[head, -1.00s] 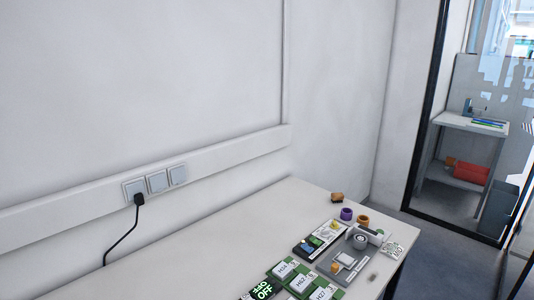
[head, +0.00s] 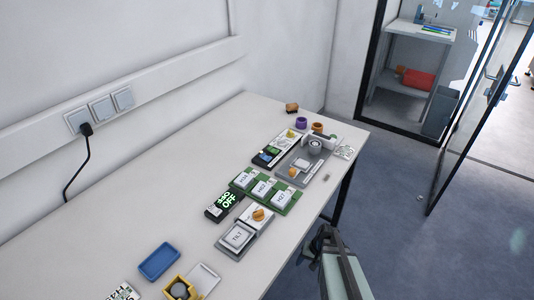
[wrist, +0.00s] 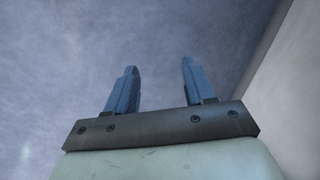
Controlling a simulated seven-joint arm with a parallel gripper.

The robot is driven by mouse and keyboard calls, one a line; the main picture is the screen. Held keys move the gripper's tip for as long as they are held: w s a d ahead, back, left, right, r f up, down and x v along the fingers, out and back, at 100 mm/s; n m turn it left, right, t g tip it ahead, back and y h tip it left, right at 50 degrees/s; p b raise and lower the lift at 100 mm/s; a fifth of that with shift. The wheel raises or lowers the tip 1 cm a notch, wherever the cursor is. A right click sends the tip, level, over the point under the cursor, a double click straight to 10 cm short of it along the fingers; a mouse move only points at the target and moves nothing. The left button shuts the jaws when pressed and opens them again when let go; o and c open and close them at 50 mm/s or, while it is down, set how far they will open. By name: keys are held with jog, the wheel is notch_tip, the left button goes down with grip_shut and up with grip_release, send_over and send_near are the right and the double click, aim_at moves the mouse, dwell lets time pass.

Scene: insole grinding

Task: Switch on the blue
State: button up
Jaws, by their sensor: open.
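A dark panel (head: 277,148) on the white table carries small coloured parts, with blue and green at its near end and yellow at its far end. I cannot tell from here whether a blue part there is a switch. A plain blue tray (head: 159,261) lies near the table's front left. My gripper (head: 318,238) is beyond the table's right edge, over the floor, apart from everything on the table. In the wrist view its two fingers (wrist: 158,82) stand apart with nothing between them.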

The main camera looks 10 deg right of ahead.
jog(key=w+d+r+m+t+h, duration=0.1)
jog(key=w+d+r+t, duration=0.2)
jog(key=w+d+r, duration=0.45)
jog(key=w+d+r+m+t, duration=0.1)
jog(key=w+d+r+t, duration=0.3)
jog(key=d+r, duration=0.6)
jog(key=w+d+r+m+t+h, duration=0.1)
jog(key=w+d+r+m, duration=0.1)
jog(key=w+d+r, duration=0.7)
jog(key=w+r+n+t, duration=0.1)
jog(key=w+r+n, duration=0.2)
jog(key=r, duration=0.7)
jog(key=a+r+n, duration=0.1)
jog(key=a, duration=0.1)
jog(key=w+a+r+n+y, duration=0.1)
jog(key=a+r, duration=0.1)
jog(key=w+a+r+n, duration=0.1)
jog(key=a, duration=0.2)
jog(key=shift+w+r+n+g+y, duration=0.15)
jog(key=shift+w+n+g+y, duration=0.15)
jog(key=shift+n+g, duration=0.1)
jog(key=a+r+n+g, duration=0.35)
jog(key=a+n, duration=0.25)
jog(key=a, duration=0.9)
jog(key=n+g, duration=0.2)
jog(key=n, duration=0.3)
send_near(265, 157)
jog(key=x, duration=0.7)
jog(key=shift+f, duration=0.15)
